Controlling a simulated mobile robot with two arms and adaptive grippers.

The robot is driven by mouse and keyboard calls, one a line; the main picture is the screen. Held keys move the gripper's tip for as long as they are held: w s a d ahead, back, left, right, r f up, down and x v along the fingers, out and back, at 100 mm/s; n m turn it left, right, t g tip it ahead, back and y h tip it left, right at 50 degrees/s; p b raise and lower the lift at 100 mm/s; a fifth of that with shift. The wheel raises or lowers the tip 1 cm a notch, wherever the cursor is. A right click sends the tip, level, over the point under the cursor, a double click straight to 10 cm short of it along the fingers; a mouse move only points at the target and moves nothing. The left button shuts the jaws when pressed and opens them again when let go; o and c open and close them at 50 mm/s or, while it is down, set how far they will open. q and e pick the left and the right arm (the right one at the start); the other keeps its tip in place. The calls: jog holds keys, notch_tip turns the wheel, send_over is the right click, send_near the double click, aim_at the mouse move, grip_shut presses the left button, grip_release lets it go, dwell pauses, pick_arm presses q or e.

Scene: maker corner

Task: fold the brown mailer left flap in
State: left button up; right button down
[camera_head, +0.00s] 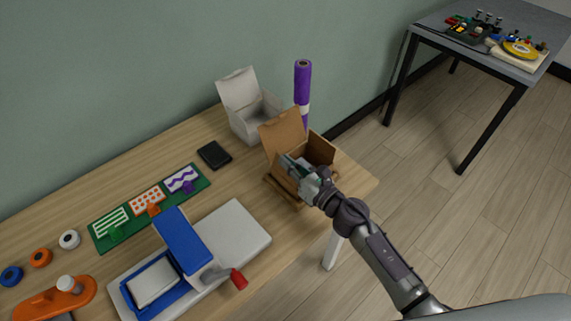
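The brown mailer (320,148) stands open near the right end of the wooden table. Its tall lid (282,134) is raised at the back left. A brown flap or edge (282,193) sticks out low on its near left side. My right gripper (288,164) reaches in from the lower right and is over the mailer's opening, close to its left side. The gripper and wrist hide much of the inside and the near wall. The fingers are too small to tell whether they are apart or touch the cardboard. My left gripper is not in view.
An open white box (255,120) and an upright purple roll (303,82) stand behind the mailer. A black flat item (214,154), a green board (150,207) and a blue-and-white press (182,245) lie to the left. The table's edge (365,185) is close on the right.

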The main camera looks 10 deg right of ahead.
jog(key=shift+w+d+f+m, duration=0.1)
jog(key=shift+w+d+m, duration=0.1)
jog(key=shift+m, duration=0.3)
jog(key=shift+w+d+f+m, duration=0.1)
jog(key=shift+d+m, duration=0.05)
jog(key=shift+m, duration=0.35)
jog(key=c, duration=1.4)
grip_release()
jog(key=shift+s+d, duration=0.1)
jog(key=shift+s, duration=0.05)
jog(key=v, duration=1.1)
jog(key=shift+s+d, duration=0.2)
jog(key=shift+s, duration=0.15)
